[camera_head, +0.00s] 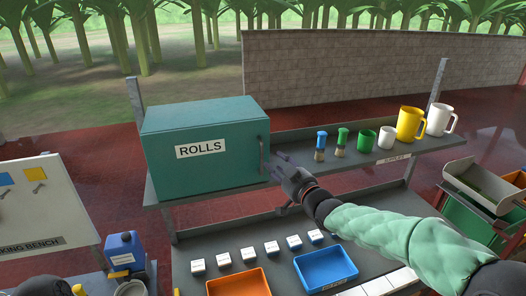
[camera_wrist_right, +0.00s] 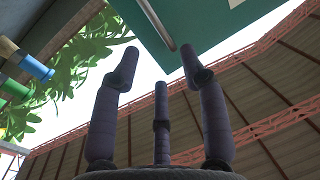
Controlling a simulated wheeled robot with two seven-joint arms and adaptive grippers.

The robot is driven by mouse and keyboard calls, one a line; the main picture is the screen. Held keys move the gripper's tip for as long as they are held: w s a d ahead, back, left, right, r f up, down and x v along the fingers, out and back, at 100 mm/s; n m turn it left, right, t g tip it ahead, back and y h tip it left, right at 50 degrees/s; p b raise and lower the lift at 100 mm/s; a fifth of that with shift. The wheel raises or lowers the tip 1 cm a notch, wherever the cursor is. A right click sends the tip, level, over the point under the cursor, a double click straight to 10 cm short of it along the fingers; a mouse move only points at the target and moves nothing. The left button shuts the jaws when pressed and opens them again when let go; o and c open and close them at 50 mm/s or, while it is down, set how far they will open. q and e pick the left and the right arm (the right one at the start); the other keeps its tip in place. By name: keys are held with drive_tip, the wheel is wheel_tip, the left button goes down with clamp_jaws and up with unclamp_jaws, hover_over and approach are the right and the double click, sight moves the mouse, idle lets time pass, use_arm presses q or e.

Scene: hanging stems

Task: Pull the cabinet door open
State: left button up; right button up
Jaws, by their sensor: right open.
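The teal cabinet (camera_head: 208,165), labelled ROLLS, stands on the left of the upper shelf with its door shut. Its upright grey handle (camera_head: 262,155) is at the right edge of the front; the handle also shows in the right wrist view (camera_wrist_right: 155,24), near the cabinet's teal surface (camera_wrist_right: 215,40). My right gripper (camera_head: 276,163) is just right of the handle. In the right wrist view its fingers (camera_wrist_right: 159,58) are spread and empty, with the handle beyond and between the tips, seemingly not touching.
Below are several white boxes, an orange tray (camera_head: 238,283) and a blue tray (camera_head: 326,268).

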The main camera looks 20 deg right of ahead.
drive_tip(key=p+x, duration=0.2)
drive_tip(key=x, duration=0.7)
drive_tip(key=shift+w+a+f+p, duration=0.1)
drive_tip(key=shift+w+p, duration=0.05)
drive_tip(key=shift+p, duration=0.2)
clamp_jaws()
